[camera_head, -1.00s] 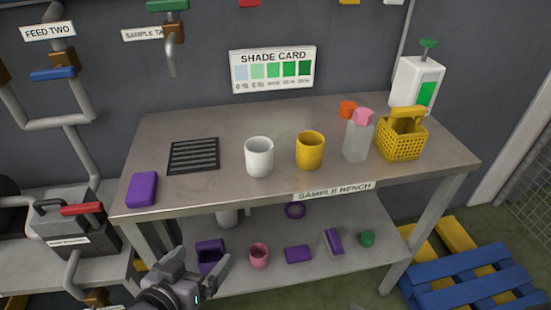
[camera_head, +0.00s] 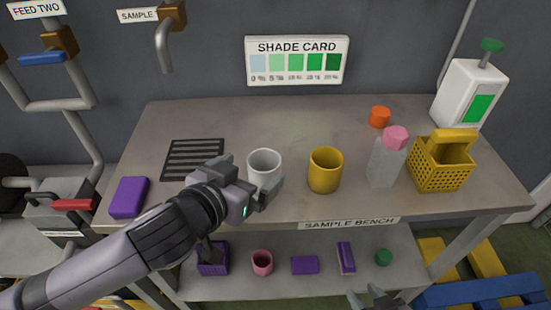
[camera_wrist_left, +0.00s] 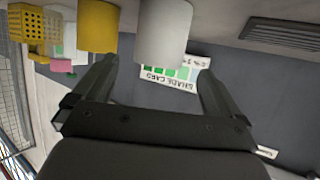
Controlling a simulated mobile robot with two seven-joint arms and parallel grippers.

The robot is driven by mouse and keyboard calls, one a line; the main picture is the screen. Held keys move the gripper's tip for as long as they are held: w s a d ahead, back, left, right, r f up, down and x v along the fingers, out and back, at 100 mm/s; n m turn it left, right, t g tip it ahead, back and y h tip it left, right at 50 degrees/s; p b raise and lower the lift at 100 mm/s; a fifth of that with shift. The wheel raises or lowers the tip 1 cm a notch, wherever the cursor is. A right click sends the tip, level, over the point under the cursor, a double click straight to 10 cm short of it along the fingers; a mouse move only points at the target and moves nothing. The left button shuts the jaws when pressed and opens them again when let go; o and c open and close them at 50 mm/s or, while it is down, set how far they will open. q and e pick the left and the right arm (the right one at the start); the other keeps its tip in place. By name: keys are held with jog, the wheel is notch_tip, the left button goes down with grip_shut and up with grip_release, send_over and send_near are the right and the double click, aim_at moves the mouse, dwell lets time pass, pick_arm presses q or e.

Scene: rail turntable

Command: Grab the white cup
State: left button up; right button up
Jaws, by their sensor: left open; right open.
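The white cup (camera_head: 264,158) stands upright on the sample bench, and its lower part is hidden behind my left gripper. My left gripper (camera_head: 247,180) is open and empty just in front of the cup. In the left wrist view, which is upside down, the white cup (camera_wrist_left: 163,30) appears beyond the gap between the open fingers (camera_wrist_left: 155,68). I cannot tell whether a finger touches it. My right gripper (camera_head: 368,296) shows only its tips at the bottom edge of the head view, open and away from the bench top.
A yellow cup (camera_head: 325,170) stands close to the right of the white cup. Further right are a pink-capped bottle (camera_head: 386,160), a yellow basket (camera_head: 441,165) and an orange item (camera_head: 380,117). A purple block (camera_head: 129,197) and a black grille (camera_head: 190,158) lie at left.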

aim_at(272, 157)
pick_arm(q)
jog(key=shift+w+d, duration=0.2)
jog(key=shift+w, duration=0.15)
jog(key=shift+x, duration=3.25)
jog(key=shift+s, duration=0.1)
jog(key=c, duration=1)
